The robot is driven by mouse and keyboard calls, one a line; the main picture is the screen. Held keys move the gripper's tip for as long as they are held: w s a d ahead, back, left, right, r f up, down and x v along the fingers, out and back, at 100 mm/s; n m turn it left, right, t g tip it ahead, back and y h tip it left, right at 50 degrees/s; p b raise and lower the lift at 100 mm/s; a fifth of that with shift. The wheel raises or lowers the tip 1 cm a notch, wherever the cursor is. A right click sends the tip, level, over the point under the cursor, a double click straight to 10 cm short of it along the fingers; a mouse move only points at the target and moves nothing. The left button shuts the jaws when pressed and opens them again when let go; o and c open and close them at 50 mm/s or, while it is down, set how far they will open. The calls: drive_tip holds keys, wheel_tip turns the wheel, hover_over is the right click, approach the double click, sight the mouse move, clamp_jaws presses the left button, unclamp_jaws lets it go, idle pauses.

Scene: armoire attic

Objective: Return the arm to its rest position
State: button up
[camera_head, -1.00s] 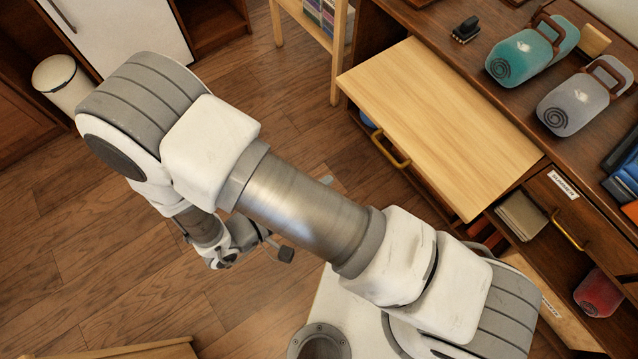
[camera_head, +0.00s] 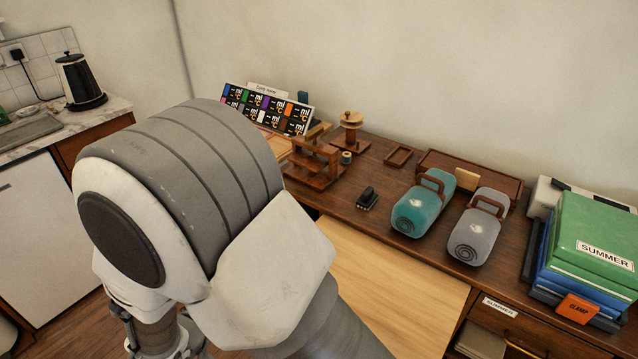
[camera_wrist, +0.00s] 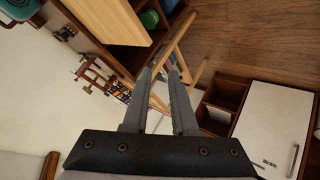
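My arm (camera_head: 190,200) fills the lower left of the head view, with its large elbow joint raised in front of the worktop. Its forearm and wrist show only in part at the bottom edge there, and the fingers are out of sight. In the wrist view my gripper (camera_wrist: 163,72) shows two grey fingers, apart, with the room's background visible between them. Nothing is held between the fingers. The gripper hangs in open air and touches nothing that I can see.
A wooden desk (camera_head: 345,205) carries a teal container (camera_head: 423,207), a grey container (camera_head: 478,228), and a stack of folders with a green one (camera_head: 595,235) on top. A pale board (camera_head: 390,285) juts from its front. A kettle (camera_head: 78,80) stands on the left counter.

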drive_tip(key=w+r+m+y+p, duration=0.2)
drive_tip(key=w+r+y, duration=0.3)
drive_tip(key=r, duration=0.7)
drive_tip(key=w+d+r+g+y+p, duration=0.2)
drive_tip(key=d+r, duration=0.4)
drive_tip(key=r, duration=0.6)
drive_tip(key=s+d+r+m+h+p, duration=0.1)
drive_tip(key=s+d+r+h, duration=0.1)
drive_tip(key=s+d, duration=0.3)
drive_tip(key=s+d+r+m+g+h+p, duration=0.1)
drive_tip(key=s+d+r, duration=0.3)
drive_tip(key=d, duration=0.9)
drive_tip(key=s+d+r+m+g+h+p, duration=0.1)
drive_tip(key=s+d+r+m+h, duration=0.1)
drive_tip(key=s+d, duration=0.5)
drive_tip(key=shift+s+d+r+h, duration=0.3)
drive_tip(key=shift+d+r, duration=0.3)
drive_tip(key=shift+d, duration=0.3)
